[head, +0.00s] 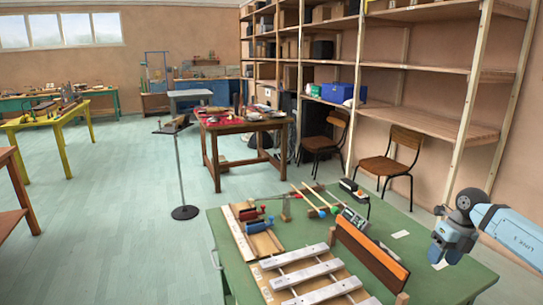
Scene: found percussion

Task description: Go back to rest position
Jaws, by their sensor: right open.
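My right gripper (443,254) is at the right of the head view, at the end of a light blue and grey arm that comes in from the right edge. It points down over the right part of the green table (455,282), and nothing shows between its fingers. It is open and apart from the instruments to its left. Whether its tips touch the tabletop cannot be told. My left gripper is not in view.
The table holds metal bars (312,277) on a wooden frame, an orange-topped block (372,254), mallets (309,200) and red and blue clamps (254,225). Chairs (390,160) and tall shelves (425,70) stand behind. The floor at left (110,235) is clear.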

